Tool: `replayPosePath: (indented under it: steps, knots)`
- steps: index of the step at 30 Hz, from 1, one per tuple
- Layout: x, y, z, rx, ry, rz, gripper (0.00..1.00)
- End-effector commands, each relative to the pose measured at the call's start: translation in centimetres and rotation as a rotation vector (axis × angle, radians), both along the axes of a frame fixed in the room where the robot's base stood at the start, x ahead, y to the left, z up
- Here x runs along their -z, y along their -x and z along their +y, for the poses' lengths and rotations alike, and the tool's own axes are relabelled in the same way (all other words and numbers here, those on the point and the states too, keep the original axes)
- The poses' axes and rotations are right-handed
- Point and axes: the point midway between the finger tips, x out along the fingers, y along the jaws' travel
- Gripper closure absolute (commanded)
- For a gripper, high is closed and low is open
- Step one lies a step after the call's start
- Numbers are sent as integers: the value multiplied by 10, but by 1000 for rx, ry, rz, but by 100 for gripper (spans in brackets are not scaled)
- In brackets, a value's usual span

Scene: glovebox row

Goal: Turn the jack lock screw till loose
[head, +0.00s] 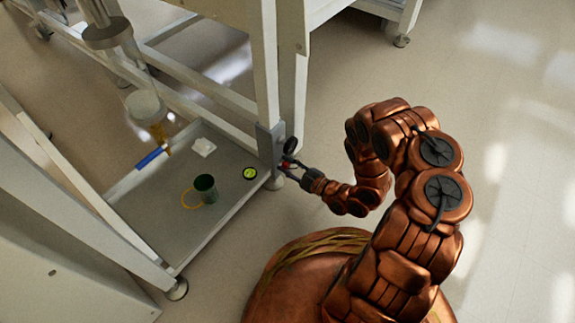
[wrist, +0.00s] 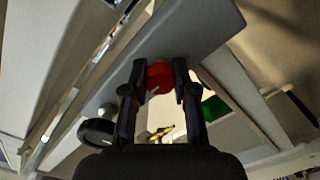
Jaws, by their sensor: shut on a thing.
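The jack lock screw shows as a red knob (wrist: 159,75) on the grey metal of the frame in the wrist view. My gripper (wrist: 158,84) is shut on it, with one dark finger on each side. In the head view the gripper (head: 286,168) reaches in from the right to the frame leg, and only a small bit of red shows between its fingers. A grey bracket (head: 267,141) sits on the leg there. The screw's thread is hidden, so I cannot tell how loose it is.
A black round knob (head: 290,145) sits just above my gripper. The low grey tray (head: 225,215) holds a green cup (head: 205,185), a yellow ring, a white crumpled piece, a blue stick (head: 150,157) and a yellow-green disc (head: 249,173). Floor to the right is clear.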

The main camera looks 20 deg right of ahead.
Motion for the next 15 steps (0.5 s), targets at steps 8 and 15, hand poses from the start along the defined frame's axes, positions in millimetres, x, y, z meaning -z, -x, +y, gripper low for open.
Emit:
replayPosePath:
  steps: [8, 15]
  knots:
    - [0, 0, 0, -1, 0, -1, 52]
    - [0, 0, 0, 0, -1, 1, 47]
